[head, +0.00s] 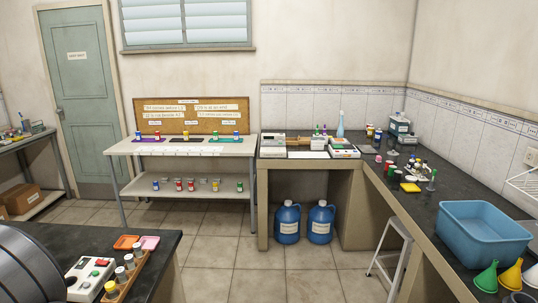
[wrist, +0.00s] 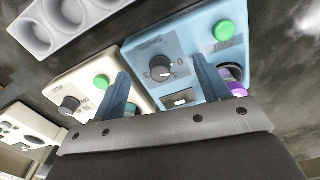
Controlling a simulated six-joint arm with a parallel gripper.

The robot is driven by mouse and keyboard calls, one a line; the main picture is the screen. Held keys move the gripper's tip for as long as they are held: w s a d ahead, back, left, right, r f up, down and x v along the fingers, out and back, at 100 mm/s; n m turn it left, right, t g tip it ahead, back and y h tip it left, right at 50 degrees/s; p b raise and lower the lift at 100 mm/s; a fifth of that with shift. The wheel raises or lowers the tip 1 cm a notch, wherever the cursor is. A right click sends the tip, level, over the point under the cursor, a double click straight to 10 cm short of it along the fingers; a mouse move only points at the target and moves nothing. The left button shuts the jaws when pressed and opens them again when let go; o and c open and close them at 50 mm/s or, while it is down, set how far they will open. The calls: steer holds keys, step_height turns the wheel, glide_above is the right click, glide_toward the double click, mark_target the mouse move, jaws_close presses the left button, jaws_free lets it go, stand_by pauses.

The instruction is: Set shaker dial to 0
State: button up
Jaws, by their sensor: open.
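In the wrist view my gripper (wrist: 160,78) is open, with its two blue-grey fingers apart and nothing held. Between the fingertips in the picture is a dark round dial (wrist: 161,67) on a light blue box (wrist: 185,45). The dial has a pale pointer mark, but its setting is too small to read. A green button (wrist: 224,31) sits to its right on the same box, and a small display window (wrist: 181,99) lies below the dial. I cannot tell whether the fingers touch the dial. No label shows which box is the shaker.
In the wrist view a white box (wrist: 90,72) with its own dial (wrist: 69,104) and green button stands left of the blue box. A grey tray with round wells (wrist: 72,17) lies beyond. In the head view a control box (head: 88,278) stands on the near dark bench.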

steer(key=shift+r, duration=3.55)
steer(key=shift+f, duration=0.15)
step_height(320, 180, down, 7)
steer(key=shift+f, duration=0.1)
steer(key=shift+r+m, duration=0.2)
steer(key=shift+m, duration=0.3)
